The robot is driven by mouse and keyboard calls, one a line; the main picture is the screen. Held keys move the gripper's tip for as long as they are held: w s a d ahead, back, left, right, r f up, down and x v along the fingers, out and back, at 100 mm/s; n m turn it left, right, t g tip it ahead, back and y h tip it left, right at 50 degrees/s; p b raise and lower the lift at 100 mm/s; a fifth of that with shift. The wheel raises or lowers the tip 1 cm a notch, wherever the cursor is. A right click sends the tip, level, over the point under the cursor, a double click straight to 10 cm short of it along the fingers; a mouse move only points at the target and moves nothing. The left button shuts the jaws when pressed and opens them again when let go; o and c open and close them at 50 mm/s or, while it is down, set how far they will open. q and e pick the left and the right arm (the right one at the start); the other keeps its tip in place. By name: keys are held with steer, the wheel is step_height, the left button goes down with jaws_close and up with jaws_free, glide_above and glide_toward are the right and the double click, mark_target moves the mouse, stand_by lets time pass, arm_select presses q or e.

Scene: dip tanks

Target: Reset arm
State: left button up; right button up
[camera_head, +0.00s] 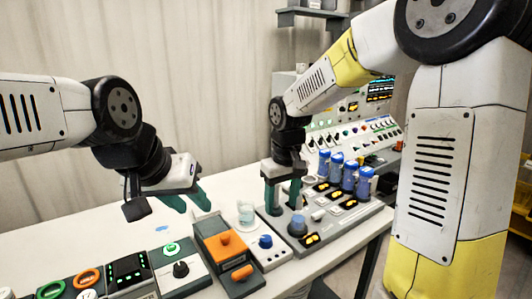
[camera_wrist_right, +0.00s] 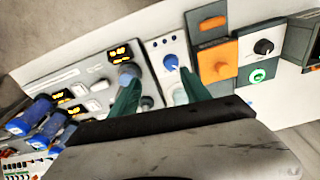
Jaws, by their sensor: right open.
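My right gripper (camera_head: 284,208) points down over the grey dip-tank panel (camera_head: 345,222), with its two teal fingers apart. In the right wrist view, the same gripper (camera_wrist_right: 159,76) is open, and I see nothing held between its fingers. A blue-grey knob (camera_head: 297,226) is close to its fingertips; I cannot tell whether they touch it. My left gripper (camera_head: 195,204) hangs at the left above the white table (camera_head: 105,235). Its teal fingers are spread apart with nothing visible between them.
A glass beaker (camera_head: 246,213) stands left of my right gripper. An orange-knobbed box (camera_head: 223,240) and a blue-knobbed box (camera_head: 265,242) stand in front. Several blue-capped containers (camera_head: 348,177) stand behind the panel's switches. A control console (camera_head: 350,132) is at the back.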

steer(key=s+d+r+m+t, duration=0.2)
steer(key=s+d+r, duration=0.3)
steer(key=s, duration=0.3)
steer(key=s+d+r+m+t+y, duration=0.1)
steer(key=s+d+r+m+t, duration=0.2)
steer(key=s+d+r, duration=0.2)
steer(key=s, duration=0.3)
steer(key=shift+r+y, duration=0.15)
steer(key=shift+y, duration=0.15)
